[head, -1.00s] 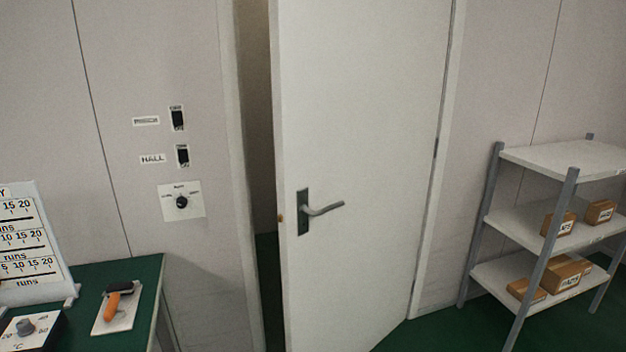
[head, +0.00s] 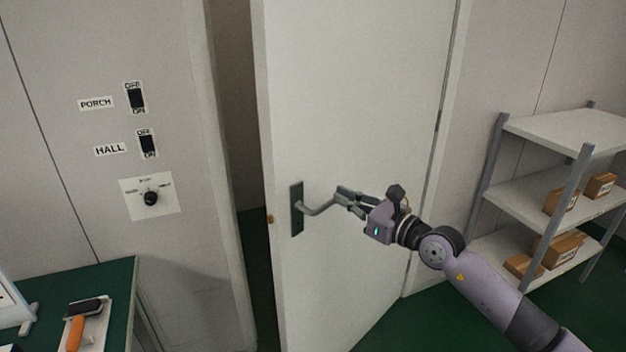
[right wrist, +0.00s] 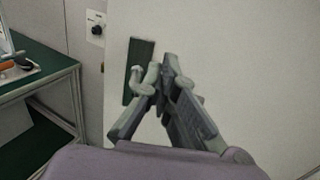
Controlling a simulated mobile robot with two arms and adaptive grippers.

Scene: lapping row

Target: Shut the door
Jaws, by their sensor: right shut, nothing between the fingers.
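The white door (head: 345,110) stands ajar, with a dark gap between its left edge and the frame (head: 213,150). Its grey lever handle (head: 318,210) sits on a dark plate (head: 296,222) near that edge. My right gripper (head: 346,202) is at the free end of the lever, in front of the door face. In the right wrist view, the right gripper (right wrist: 160,80) is shut, its fingertips close beside the handle (right wrist: 137,78). I cannot tell whether they touch it. The door (right wrist: 225,40) fills the background there. My left gripper is not in view.
A grey shelf rack (head: 545,190) with several cardboard boxes stands right of the door. A green-topped table (head: 115,290) is at lower left. PORCH and HALL switches (head: 135,98) and a dial (head: 150,198) are on the wall left of the door.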

